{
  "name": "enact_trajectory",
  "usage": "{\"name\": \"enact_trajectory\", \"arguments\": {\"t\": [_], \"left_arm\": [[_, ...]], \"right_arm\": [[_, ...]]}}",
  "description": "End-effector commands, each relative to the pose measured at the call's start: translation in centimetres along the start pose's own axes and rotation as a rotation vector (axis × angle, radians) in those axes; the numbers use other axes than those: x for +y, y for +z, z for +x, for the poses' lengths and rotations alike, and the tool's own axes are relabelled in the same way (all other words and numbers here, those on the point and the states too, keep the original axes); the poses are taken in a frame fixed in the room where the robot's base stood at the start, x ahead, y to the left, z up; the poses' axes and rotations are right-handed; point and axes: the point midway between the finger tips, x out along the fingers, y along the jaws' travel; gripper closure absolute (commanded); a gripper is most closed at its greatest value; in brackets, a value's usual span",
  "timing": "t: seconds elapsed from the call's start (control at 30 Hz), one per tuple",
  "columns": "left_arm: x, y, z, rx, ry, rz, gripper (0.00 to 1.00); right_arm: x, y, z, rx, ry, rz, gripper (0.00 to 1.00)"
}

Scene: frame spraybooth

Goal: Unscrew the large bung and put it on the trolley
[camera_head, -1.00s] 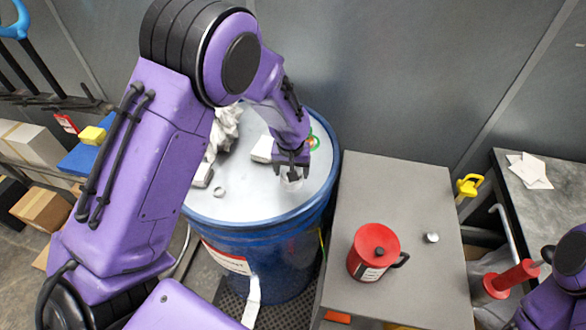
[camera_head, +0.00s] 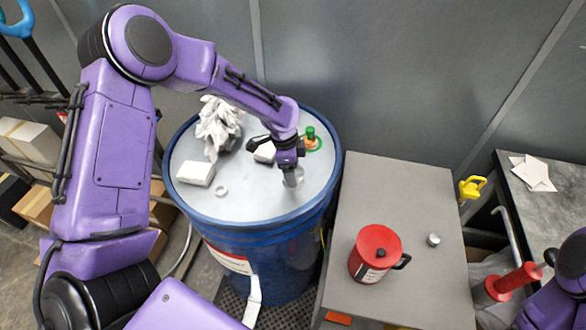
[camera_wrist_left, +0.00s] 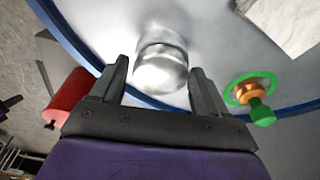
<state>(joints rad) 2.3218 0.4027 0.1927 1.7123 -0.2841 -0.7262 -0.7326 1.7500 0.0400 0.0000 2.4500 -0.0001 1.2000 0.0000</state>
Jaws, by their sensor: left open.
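The large bung (camera_head: 293,178) is a silver metal cylinder on the grey lid of the blue drum (camera_head: 262,235). In the left wrist view the bung (camera_wrist_left: 160,65) shows between the fingers. My left gripper (camera_head: 289,166) is over the bung; its jaws (camera_wrist_left: 158,80) are open around it, with a gap visible on each side. Whether the bung is seated in the lid cannot be told. The grey trolley (camera_head: 390,190) stands right of the drum. My right arm shows at the right edge; its gripper is not visible.
The trolley top holds a red can (camera_head: 375,254) and a small silver cap (camera_head: 433,239), with its rear part clear. The drum lid also carries a green-and-orange fitting (camera_head: 311,140), crumpled white cloth (camera_head: 218,125), a white block (camera_head: 196,173) and a small ring (camera_head: 221,191).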

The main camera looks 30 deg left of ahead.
Motion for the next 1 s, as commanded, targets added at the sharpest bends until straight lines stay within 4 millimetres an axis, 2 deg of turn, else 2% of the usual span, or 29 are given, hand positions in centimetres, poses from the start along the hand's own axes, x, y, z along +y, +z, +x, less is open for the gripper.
{"name": "enact_trajectory", "arguments": {"t": [0.1, 0.3, 0.37, 0.4, 0.43, 0.57, 0.7, 0.77, 1.0], "left_arm": [[-0.09, 0.03, 0.03, 0.002, 0.027, 0.17, 0.25], [-0.08, 0.03, 0.01, 0.0, 0.03, 0.194, 0.25], [-0.08, 0.02, 0.01, 0.0, 0.03, 0.193, 0.45], [-0.08, 0.02, 0.01, 0.0, 0.03, 0.193, 0.58], [-0.07, 0.02, 0.01, 0.0, 0.03, 0.192, 0.62], [-0.02, -0.02, -0.01, -0.002, 0.025, 0.16, 0.63], [0.13, -0.04, -0.05, -0.005, -0.019, -0.112, 0.63], [0.14, 0.0, 0.0, -0.004, -0.029, -0.187, 0.63], [0.16, -0.08, 0.02, 0.0, -0.031, -0.211, 0.63]], "right_arm": [[0.0, 0.0, 0.0, 0.0, 0.0, 0.0, 1.0], [0.0, 0.0, 0.0, 0.0, 0.0, 0.0, 1.0], [0.0, 0.0, 0.0, 0.0, 0.0, 0.0, 1.0], [0.0, 0.0, 0.0, 0.0, 0.0, 0.0, 1.0], [0.0, 0.0, 0.0, 0.0, 0.0, 0.0, 1.0], [0.0, 0.0, 0.0, 0.0, 0.0, 0.0, 1.0], [0.0, 0.0, 0.0, 0.0, 0.0, 0.0, 1.0], [0.0, 0.0, 0.01, 0.0, 0.0, 0.0, 1.0], [0.0, 0.0, 0.0, 0.0, 0.0, 0.0, 1.0]]}}
